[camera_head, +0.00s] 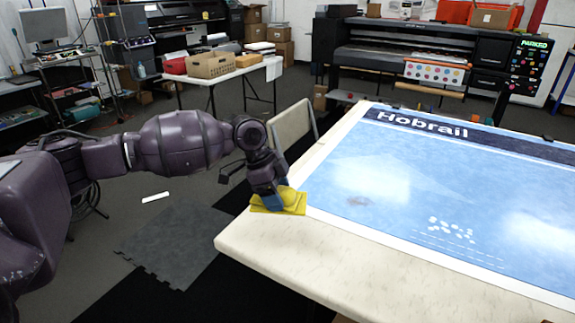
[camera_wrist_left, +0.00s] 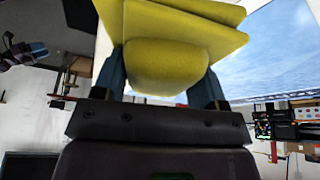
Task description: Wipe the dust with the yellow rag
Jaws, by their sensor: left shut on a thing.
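The yellow rag (camera_head: 288,203) is at the left edge of the pale table (camera_head: 262,250) in the head view. My left gripper (camera_head: 280,194) is shut on it from above. In the left wrist view the rag (camera_wrist_left: 165,65) bulges between the two blue fingers of the gripper (camera_wrist_left: 165,80). From these views I cannot tell whether the rag touches the tabletop. A blue printed sheet (camera_head: 400,180) with the word Hobrail lies on the table.
A chair (camera_head: 291,126) stands close behind the table's left edge. A large printer (camera_head: 415,60) stands beyond the table. A white table with boxes (camera_head: 209,65) is at the back left. The sheet's surface is clear of standing objects.

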